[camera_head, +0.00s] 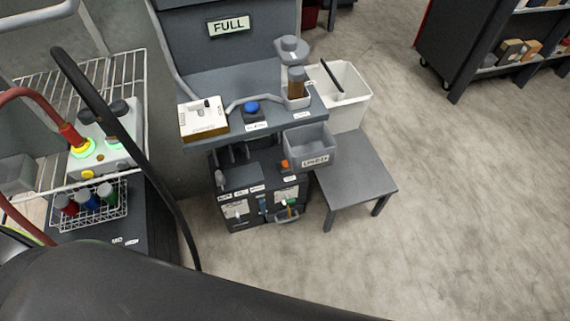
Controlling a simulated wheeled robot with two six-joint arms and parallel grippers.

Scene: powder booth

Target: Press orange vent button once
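A small orange piece (285,165), which looks like the orange button, shows on the dark lower cabinet (238,178), under the shelf of the grey station. Neither gripper is in view. A large dark rounded shape, likely my own arm, covers the bottom left of the picture.
A blue button (252,107) and a white box (203,119) sit on the shelf. A grey bin (309,145) hangs at its front right. A low table (352,176) and white bin (346,98) stand right. A black hose (128,143) crosses the left. Floor at right is clear.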

